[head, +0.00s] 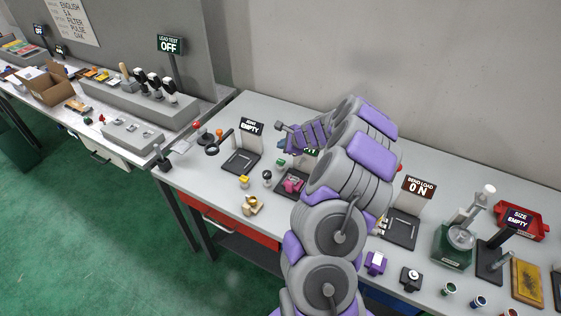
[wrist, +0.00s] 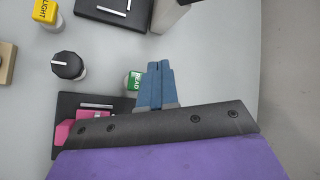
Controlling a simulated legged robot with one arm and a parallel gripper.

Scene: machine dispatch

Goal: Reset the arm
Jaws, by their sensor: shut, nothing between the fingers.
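My arm (head: 335,170), grey and purple, rises from the bottom of the head view and bends over the workbench. My gripper (head: 280,125) points left at the arm's far end, above the bench. In the wrist view my gripper (wrist: 160,66) shows two blue fingers pressed together with nothing between them. A green block marked READ (wrist: 134,82) shows just left of the fingers, apparently below them. The arm hides part of the bench middle.
A pink block (head: 293,185) sits on a dark stand near the arm. A sign reading EMPTY (head: 250,127) stands left, a BEND LOAD ON sign (head: 419,187) right. A green-based press (head: 453,245) and red tray (head: 522,221) stand farther right. Green floor (head: 90,230) is open at left.

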